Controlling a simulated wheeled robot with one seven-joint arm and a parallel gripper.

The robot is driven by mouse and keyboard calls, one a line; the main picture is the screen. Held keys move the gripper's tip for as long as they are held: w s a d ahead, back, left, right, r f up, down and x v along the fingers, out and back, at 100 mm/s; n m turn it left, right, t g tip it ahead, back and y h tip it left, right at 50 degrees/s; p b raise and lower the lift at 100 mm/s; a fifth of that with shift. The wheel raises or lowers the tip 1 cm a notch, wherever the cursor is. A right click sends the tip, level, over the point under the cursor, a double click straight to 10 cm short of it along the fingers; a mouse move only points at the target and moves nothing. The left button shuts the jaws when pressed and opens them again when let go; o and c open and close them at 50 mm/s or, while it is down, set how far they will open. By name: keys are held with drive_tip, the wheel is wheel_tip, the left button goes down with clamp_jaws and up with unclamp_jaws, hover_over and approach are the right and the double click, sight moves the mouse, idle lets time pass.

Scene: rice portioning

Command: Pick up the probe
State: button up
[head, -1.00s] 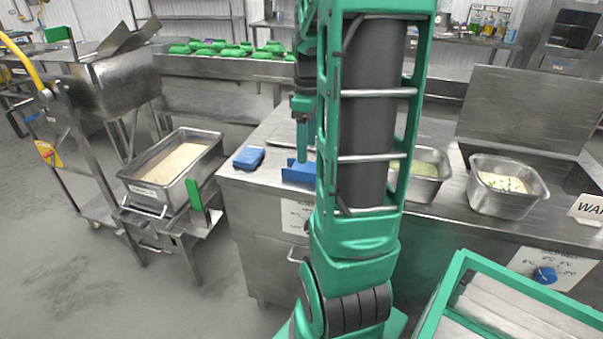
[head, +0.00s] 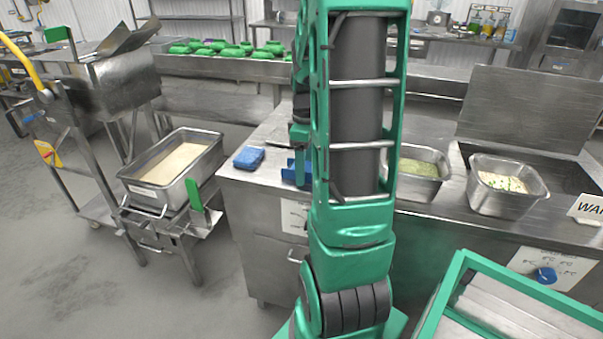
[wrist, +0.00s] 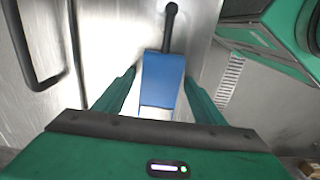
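In the wrist view, a blue block-shaped piece (wrist: 163,80) with a thin black rod and round black end (wrist: 170,22) lies ahead of my gripper; I take this to be the probe, or the probe in its holder. My gripper (wrist: 161,77) is open, with one green finger on each side of the blue piece. I cannot tell whether either finger touches it. In the head view, part of a blue piece (head: 291,173) shows at the counter's front left, mostly hidden by my arm.
A blue folded item (head: 249,158) lies on the steel counter (head: 262,140) left of my arm. Steel pans with green food (head: 417,168) and white food (head: 503,183) stand to the right. A pan of pale food (head: 178,165) sits on a stand at left.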

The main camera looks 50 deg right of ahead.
drive_tip(key=c, duration=0.9)
drive_tip(key=shift+c, duration=0.2)
drive_tip(key=shift+r, duration=0.1)
drive_tip(key=shift+r, duration=0.5)
wheel_tip(320, 180, up, 3)
drive_tip(key=shift+f, duration=0.1)
drive_tip(key=s+a+r, duration=0.1)
drive_tip(key=s+r, duration=1)
drive_tip(key=r, duration=0.2)
drive_tip(key=shift+s, duration=0.3)
drive_tip(key=shift+a, duration=0.1)
